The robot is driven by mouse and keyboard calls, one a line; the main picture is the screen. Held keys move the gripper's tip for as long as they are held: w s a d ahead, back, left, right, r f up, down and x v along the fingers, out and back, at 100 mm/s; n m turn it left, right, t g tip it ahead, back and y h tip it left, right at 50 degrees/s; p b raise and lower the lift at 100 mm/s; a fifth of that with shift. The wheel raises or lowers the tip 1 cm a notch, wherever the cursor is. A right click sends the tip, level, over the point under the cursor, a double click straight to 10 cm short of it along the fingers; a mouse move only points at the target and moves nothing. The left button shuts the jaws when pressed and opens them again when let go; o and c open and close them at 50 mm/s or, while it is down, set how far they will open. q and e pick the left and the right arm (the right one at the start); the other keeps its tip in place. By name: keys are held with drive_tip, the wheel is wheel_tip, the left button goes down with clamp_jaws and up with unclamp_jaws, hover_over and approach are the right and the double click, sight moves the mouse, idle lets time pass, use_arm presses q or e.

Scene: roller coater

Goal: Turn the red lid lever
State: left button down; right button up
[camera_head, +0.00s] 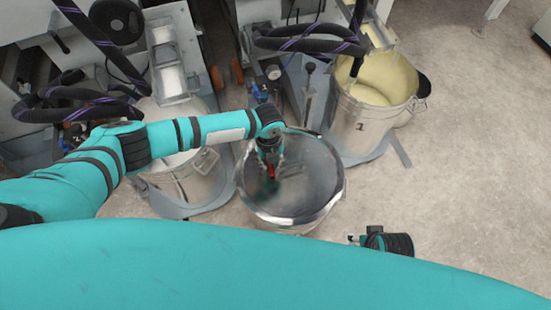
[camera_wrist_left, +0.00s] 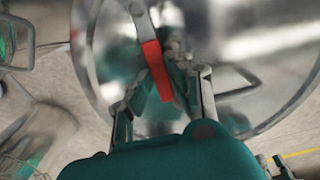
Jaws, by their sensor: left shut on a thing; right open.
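The red lid lever (camera_wrist_left: 157,68) stands out on the shiny metal lid (camera_wrist_left: 98,55) in the left wrist view. In the head view this gripper (camera_head: 270,165) points down over the lid and partly hides the lever. My right gripper (camera_head: 360,239) shows at the lower right, away from the lid; its fingers are small in view.
An open bucket of pale yellow material (camera_head: 365,122) stands behind and to the right of the lid. Another metal bucket (camera_head: 192,180) stands to the left under my left arm. Machine parts and dark hoses (camera_head: 305,40) fill the back. The floor (camera_head: 470,140) at right is clear.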

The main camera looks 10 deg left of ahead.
sight(270, 165)
use_arm(q)
drive_tip(key=c, duration=1.2)
unclamp_jaws()
drive_tip(key=shift+c, duration=0.2)
wheel_tip(270, 165, up, 12)
drive_tip(key=shift+s, duration=0.1)
